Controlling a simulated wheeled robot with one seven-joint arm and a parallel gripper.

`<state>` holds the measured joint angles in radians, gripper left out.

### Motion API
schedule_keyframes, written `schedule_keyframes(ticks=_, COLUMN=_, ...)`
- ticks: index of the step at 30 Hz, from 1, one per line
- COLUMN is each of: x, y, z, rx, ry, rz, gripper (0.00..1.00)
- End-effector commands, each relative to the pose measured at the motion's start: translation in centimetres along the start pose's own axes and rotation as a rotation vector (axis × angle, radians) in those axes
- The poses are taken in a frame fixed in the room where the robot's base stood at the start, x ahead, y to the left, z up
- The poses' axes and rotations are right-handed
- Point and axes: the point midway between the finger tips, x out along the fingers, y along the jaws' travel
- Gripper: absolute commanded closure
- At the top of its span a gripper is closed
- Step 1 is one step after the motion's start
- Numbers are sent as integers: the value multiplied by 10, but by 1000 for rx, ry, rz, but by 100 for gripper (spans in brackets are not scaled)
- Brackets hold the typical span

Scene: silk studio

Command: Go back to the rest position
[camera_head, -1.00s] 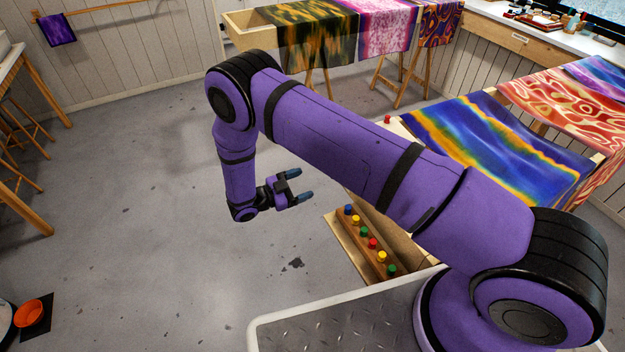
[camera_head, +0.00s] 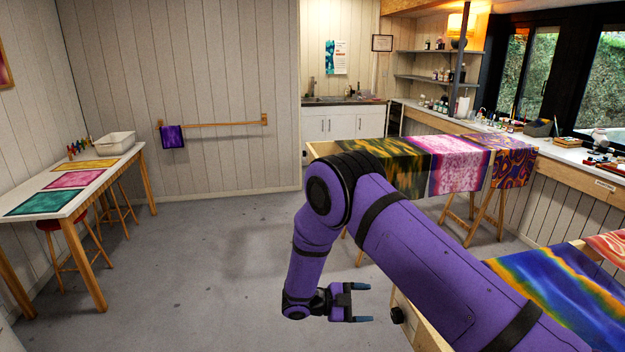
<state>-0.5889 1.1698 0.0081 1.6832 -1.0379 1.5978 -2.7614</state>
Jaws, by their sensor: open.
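My gripper (camera_head: 366,303) is at the end of my purple arm, low in the middle of the head view. Its two blue-grey fingertips point right and stand apart, with nothing between them. It hangs over the grey floor, to the left of the wooden frame that holds the blue and orange silk (camera_head: 570,300). My arm bends down at the elbow, and the arm's base is out of view.
A table (camera_head: 101,186) with coloured cloths and a white tub (camera_head: 113,143) stands at the left. Stretched silks (camera_head: 459,170) on trestles stand behind my arm. A counter (camera_head: 470,127) runs along the right wall. The floor (camera_head: 190,275) at the left centre is clear.

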Motion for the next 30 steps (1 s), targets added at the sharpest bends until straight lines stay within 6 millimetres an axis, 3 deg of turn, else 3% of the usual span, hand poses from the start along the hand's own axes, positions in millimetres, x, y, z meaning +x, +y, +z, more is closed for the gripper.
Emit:
schedule_keyframes(ticks=3, x=7, y=-29, z=-36, rx=200, ry=-17, rz=104, gripper=26)
schedule_keyframes(ticks=12, x=27, y=-78, z=-122, rx=700, ry=-3, rz=359, gripper=26)
schedule_keyframes(ticks=21, x=48, y=-105, z=-211, rx=1201, ry=88, rz=618, gripper=26)
schedule_keyframes(ticks=30, x=68, y=-112, z=-297, rx=1688, ry=260, rz=880, gripper=26)
